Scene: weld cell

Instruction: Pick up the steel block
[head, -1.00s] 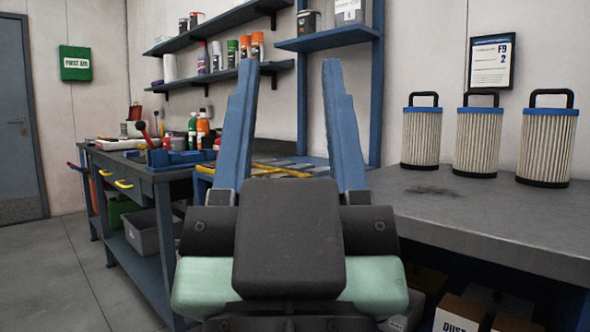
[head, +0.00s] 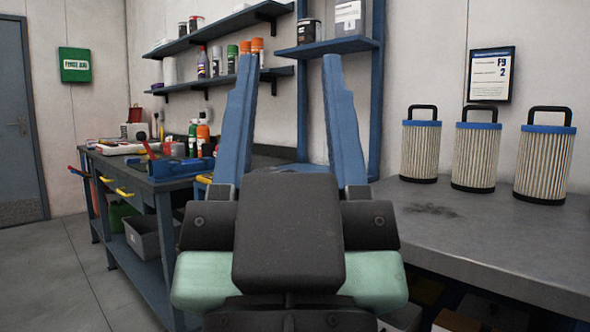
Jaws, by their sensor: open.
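My gripper (head: 290,62) is in the middle of the head view, its two blue fingers pointing up and standing wide apart. It is open, with nothing between the fingers. I cannot make out a steel block in this view. My gripper's dark body hides part of the benches behind it.
A workbench (head: 163,196) with tools and bottles stands at left. A grey bench (head: 480,238) at right carries three pleated filters (head: 420,150) and has a clear front. Blue shelves (head: 228,22) hang on the wall. The floor (head: 50,270) at left is clear.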

